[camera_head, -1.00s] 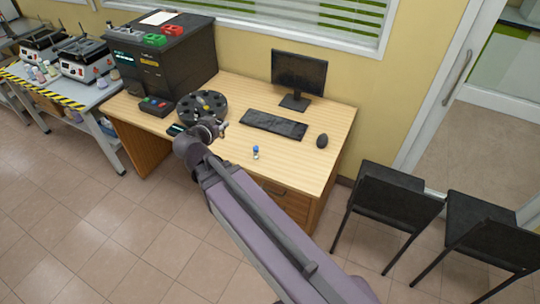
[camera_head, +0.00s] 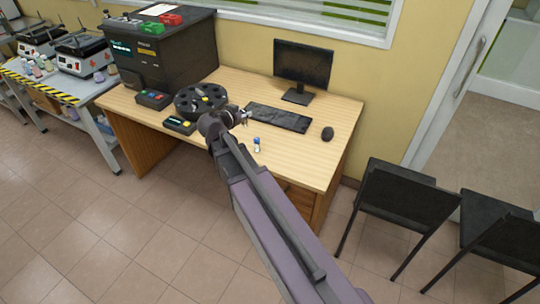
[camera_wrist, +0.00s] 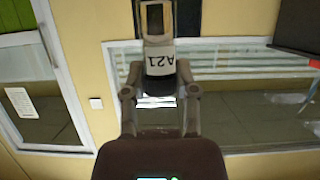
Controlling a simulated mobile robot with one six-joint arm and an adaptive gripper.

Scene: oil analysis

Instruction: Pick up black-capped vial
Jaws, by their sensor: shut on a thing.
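My gripper (camera_wrist: 159,78) is shut on a vial (camera_wrist: 159,62) in the wrist view. The vial has a white label reading A21, upside down in the picture, with a clear-looking body and a dark cap-like end towards the palm. In the head view my gripper (camera_head: 243,116) is above the wooden desk, right of the black round carousel (camera_head: 187,104); the held vial is too small there to make out well.
A blue-capped vial (camera_head: 257,145) stands on the desk (camera_head: 300,155) near my gripper. A keyboard (camera_head: 278,118), mouse (camera_head: 327,134) and monitor (camera_head: 302,64) are behind and right. A black analyser (camera_head: 160,50) stands at the left. Black chairs (camera_head: 405,192) stand right.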

